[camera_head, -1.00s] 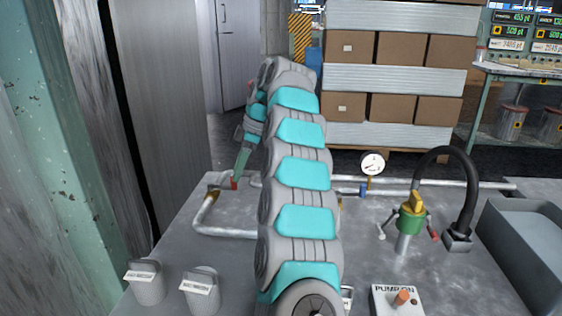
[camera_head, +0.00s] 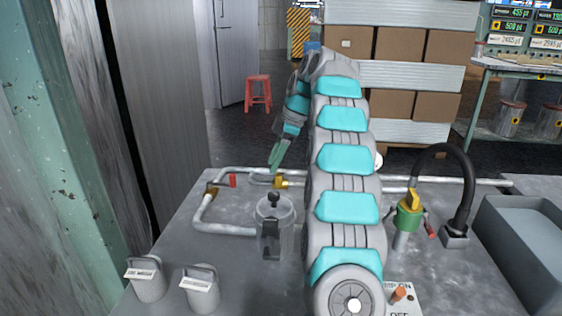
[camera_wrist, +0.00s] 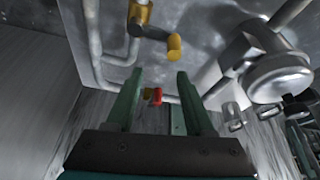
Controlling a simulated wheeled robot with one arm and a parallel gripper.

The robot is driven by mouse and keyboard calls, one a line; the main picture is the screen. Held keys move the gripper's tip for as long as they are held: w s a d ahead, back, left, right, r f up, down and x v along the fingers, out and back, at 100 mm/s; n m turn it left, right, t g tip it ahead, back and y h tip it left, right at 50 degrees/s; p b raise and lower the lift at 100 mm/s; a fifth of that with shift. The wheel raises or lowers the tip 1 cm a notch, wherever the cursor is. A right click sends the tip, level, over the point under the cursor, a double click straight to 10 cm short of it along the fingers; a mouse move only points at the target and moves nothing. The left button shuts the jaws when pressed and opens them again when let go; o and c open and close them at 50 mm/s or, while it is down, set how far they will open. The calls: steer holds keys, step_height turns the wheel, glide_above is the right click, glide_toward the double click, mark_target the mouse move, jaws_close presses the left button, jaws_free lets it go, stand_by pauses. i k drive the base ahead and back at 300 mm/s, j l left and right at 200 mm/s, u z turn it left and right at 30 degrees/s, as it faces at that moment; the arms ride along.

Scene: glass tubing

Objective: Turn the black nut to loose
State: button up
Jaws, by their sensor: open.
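My gripper (camera_head: 275,168) points down over the pipework at the table's back edge. In the wrist view its two green fingers (camera_wrist: 160,72) are apart with nothing between them. A dark piece (camera_wrist: 150,33) sits between a brass fitting (camera_wrist: 140,12) and a yellow end (camera_wrist: 174,46), beyond the fingertips; it may be the black nut, but I cannot tell. In the head view, a brass fitting (camera_head: 281,183) lies just below my fingertips. A black knob (camera_head: 273,198) tops a clear jar (camera_head: 275,218) in front of the pipes.
A red-handled valve (camera_head: 233,181) is on the pipe left of my gripper. Two grey canisters (camera_head: 147,280) stand at front left. A green valve with a yellow top (camera_head: 409,217), a black hose (camera_head: 466,190) and a grey tray (camera_head: 525,240) are at right. My arm hides the table's middle.

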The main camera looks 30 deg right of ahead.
mark_target(269, 224)
steer(key=k, duration=1)
